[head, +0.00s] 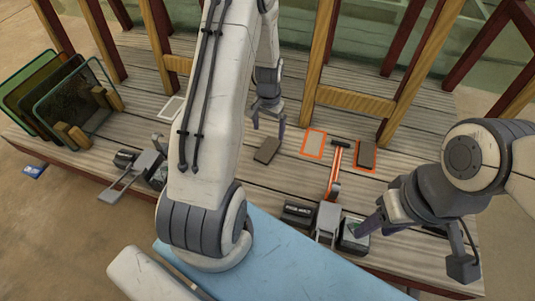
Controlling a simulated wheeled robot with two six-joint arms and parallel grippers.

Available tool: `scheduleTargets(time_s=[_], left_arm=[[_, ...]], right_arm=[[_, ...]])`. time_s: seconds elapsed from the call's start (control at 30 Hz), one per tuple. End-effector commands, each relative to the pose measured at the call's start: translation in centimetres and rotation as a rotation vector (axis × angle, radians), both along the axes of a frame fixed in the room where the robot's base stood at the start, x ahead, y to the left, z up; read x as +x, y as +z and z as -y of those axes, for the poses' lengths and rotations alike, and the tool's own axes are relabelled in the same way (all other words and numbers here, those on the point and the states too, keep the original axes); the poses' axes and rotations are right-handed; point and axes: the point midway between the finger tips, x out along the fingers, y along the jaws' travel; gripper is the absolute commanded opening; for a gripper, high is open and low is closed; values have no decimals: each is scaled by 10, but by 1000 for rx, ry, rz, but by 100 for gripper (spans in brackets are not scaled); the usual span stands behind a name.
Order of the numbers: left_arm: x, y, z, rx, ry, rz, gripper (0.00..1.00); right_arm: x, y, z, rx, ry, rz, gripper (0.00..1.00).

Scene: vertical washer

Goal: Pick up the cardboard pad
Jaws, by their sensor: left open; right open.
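A small flat brown pad (266,150), which looks like the cardboard pad, lies loose on the plank tabletop in the middle. My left gripper (268,127) is open, fingers pointing down, just behind and above this pad; I cannot tell whether it touches it. A similar brown pad (366,154) lies in an orange-outlined spot further right. My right gripper (416,246) is open at the right. One of its fingertips is close to a small grey block-shaped device (354,234) at the front; contact is unclear.
A toggle clamp with an orange handle (334,180) stands right of centre, beside a dark labelled block (298,213). An empty orange-outlined spot (314,143) lies behind. Glass panes (72,95) stand in a rack at left. Wooden frame posts (320,60) rise at the back.

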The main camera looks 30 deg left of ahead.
Motion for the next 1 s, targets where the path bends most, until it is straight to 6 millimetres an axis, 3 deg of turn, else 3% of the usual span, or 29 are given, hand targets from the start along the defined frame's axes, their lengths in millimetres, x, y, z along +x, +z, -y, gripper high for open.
scheduleTargets(time_s=[0.13, 0.37, 0.6, 0.9, 0.93, 1.0], left_arm=[[-1, -29, 1, -1, -1, -3, 100], [-2, -46, 1, 0, -1, -1, 100], [-7, -82, 2, -1, -1, -2, 100], [-7, -88, 2, 0, -1, -1, 100], [-7, -88, 2, 0, -1, -1, 92], [-7, -88, 2, 0, -1, -1, 66]], right_arm=[[0, -15, 0, 0, 0, 0, 50], [0, -24, 0, 0, 0, 0, 50], [0, -49, 0, 0, 0, 0, 50], [0, -50, 0, 0, 0, 0, 50], [0, -50, 0, 0, 0, 0, 50], [0, -50, 0, 0, 0, 0, 50]])
